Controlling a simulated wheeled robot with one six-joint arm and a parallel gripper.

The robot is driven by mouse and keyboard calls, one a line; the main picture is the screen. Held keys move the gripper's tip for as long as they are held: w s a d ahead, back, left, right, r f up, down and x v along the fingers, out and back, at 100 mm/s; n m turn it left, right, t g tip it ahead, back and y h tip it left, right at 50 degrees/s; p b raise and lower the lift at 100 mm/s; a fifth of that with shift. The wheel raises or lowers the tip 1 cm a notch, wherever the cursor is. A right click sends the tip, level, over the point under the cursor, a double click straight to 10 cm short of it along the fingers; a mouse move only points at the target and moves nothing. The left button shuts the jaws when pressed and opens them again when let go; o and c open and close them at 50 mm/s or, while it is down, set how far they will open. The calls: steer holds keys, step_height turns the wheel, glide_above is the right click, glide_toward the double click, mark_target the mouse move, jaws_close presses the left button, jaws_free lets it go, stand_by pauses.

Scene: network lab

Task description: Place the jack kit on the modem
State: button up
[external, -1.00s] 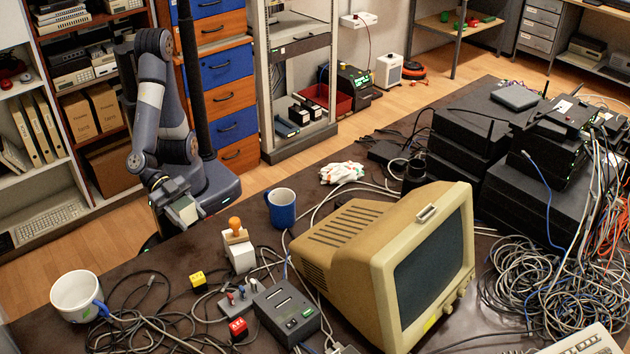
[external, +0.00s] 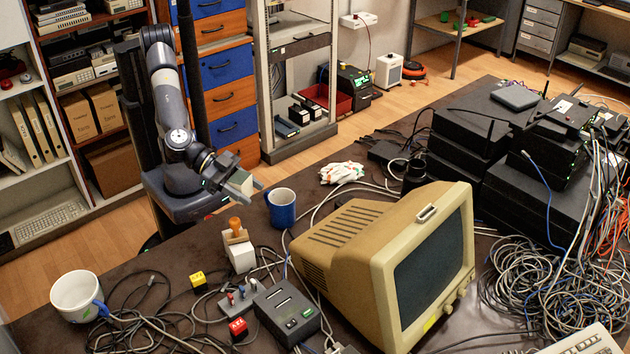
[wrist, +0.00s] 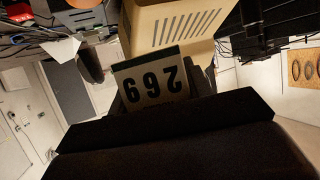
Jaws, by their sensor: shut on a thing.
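My gripper (external: 244,184) is shut on a small pale box, taken as the jack kit (external: 239,182), held in the air above the table's far left edge, left of the blue mug. In the wrist view the jack kit (wrist: 158,82) shows a pale face with the number 269 upside down and a dark edge. The fingers are mostly hidden there. Which device is the modem is not clear: a black box with antennas (external: 562,117) sits on the stack at the right, and a dark grey box with slots (external: 286,310) lies at the front.
A large beige monitor (external: 350,235) stands mid-table. A blue mug (external: 281,208), a stamp with an orange knob (external: 236,228) and a white glove (external: 341,172) are near my gripper. Loose cables (external: 525,280) cover the right side. A white mug (external: 78,296) stands at front left.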

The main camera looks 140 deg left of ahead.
steer(key=w+a+n+g+y, duration=0.1)
steer(key=w+a, duration=0.2)
steer(key=a, duration=0.5)
steer(key=w+a+n+g+y, duration=0.1)
steer(key=w+a+n+y, duration=0.15)
steer(key=a, duration=0.65)
steer(key=n+g+y+p, duration=0.3)
steer(key=n+g, duration=0.2)
glide_above(377, 147)
steer(key=shift+f, duration=3.15)
steer(key=shift+y, duration=0.25)
step_height(377, 147, down, 10)
steer(key=b, duration=0.7)
steer(key=shift+a+f+b, duration=0.1)
steer(key=shift+b, duration=0.2)
